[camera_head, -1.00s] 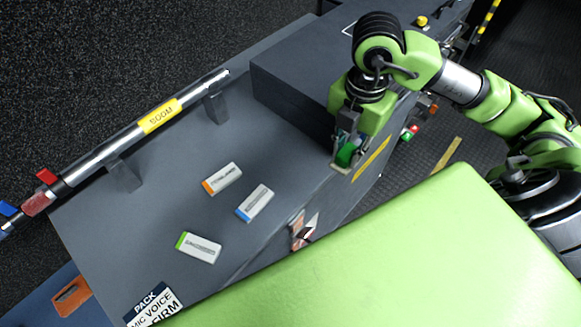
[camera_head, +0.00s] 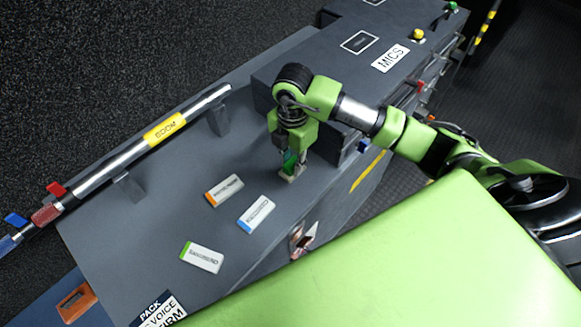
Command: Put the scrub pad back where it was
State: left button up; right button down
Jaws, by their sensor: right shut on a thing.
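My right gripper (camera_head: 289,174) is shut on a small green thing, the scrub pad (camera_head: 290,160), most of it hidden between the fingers. The gripper points down just above or at the grey bench top (camera_head: 150,220), to the right of the battery-like packs; I cannot tell whether the pad touches the surface. My left gripper is not in view.
White packs with orange (camera_head: 225,190), blue (camera_head: 257,214) and green (camera_head: 202,257) ends lie on the bench. A boom pole (camera_head: 140,148) rests on supports at the back. A raised grey box (camera_head: 345,80) with a MICS label stands to the right.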

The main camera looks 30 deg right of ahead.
aim_at(290, 170)
jog(key=f, duration=0.1)
jog(key=f+p, duration=0.1)
jog(key=f, duration=0.1)
jog(key=shift+w+a, duration=0.2)
jog(key=shift+f, duration=0.3)
jog(key=shift+f, duration=0.2)
jog(key=c, duration=1.8)
grip_release()
